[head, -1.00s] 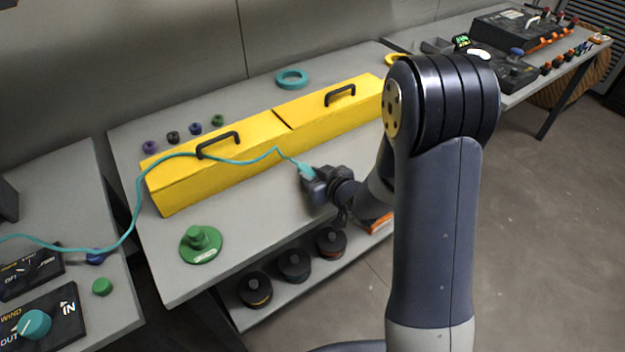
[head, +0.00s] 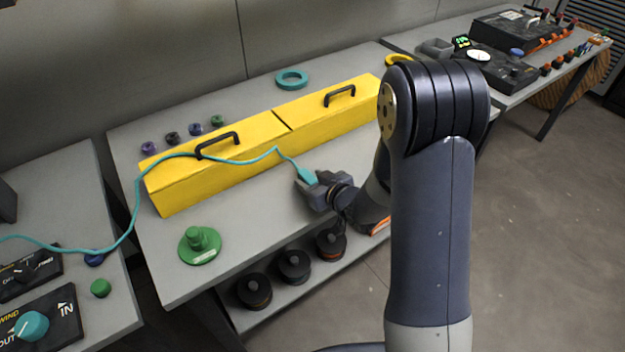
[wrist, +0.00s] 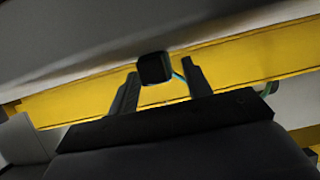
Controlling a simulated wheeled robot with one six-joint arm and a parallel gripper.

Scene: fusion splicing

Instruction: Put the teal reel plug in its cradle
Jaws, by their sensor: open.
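The teal plug (head: 307,176) is at the end of a teal cable (head: 228,160), just in front of the yellow box on the middle table. My gripper (head: 311,187) is open at the plug, with its jaws toward the box. In the wrist view a dark square end (wrist: 154,68), with a bit of teal cable behind it, sits between my two spread fingers (wrist: 160,80). I cannot tell whether either finger touches it. I cannot make out the cradle; what lies under the plug is hidden by my gripper.
The long yellow box (head: 225,168) with black handles runs across the table behind the plug. A green round stand (head: 200,247) is at the front left. A teal ring (head: 292,79) lies behind the box. Dark reels (head: 294,266) sit on the lower shelf. The tabletop between stand and gripper is clear.

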